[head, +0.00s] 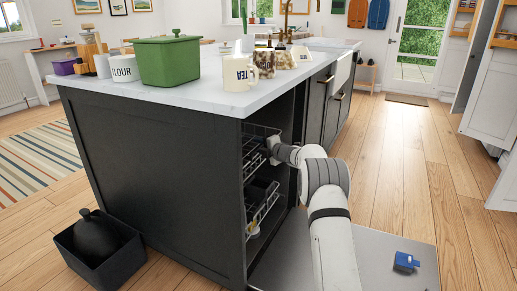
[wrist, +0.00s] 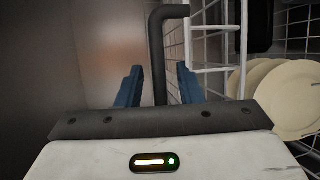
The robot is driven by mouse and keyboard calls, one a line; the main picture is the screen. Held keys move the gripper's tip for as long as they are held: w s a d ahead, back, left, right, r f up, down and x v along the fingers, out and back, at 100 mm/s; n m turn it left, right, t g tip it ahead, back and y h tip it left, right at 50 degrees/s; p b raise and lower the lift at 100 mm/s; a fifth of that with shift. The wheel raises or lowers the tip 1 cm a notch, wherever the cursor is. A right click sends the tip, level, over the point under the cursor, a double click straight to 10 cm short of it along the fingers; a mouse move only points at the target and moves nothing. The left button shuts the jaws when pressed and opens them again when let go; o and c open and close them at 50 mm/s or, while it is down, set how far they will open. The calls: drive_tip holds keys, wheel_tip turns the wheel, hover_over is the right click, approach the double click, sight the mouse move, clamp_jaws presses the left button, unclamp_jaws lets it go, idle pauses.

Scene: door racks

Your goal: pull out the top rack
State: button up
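The top rack (head: 257,140) is a wire rack inside the open dishwasher in the dark island. In the wrist view its white wires (wrist: 215,68) show at the right. My gripper (head: 274,150) is at the front of the top rack in the head view; its fingers are hard to make out there. In the wrist view the two blue fingers of my gripper (wrist: 159,70) stand apart. A dark bent bar (wrist: 158,40), seemingly a rack handle, rises between them, with gaps visible on both sides. Pale plates (wrist: 285,95) sit at the right.
The lower rack (head: 262,208) is below the top one. The dishwasher door (head: 385,245) lies open and flat, with a small blue item (head: 405,262) on it. The white countertop (head: 215,97) overhangs the racks. The wooden floor (head: 400,150) to the right is clear.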

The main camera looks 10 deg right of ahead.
drive_tip(key=shift+c, duration=0.2)
clamp_jaws()
idle(0.3)
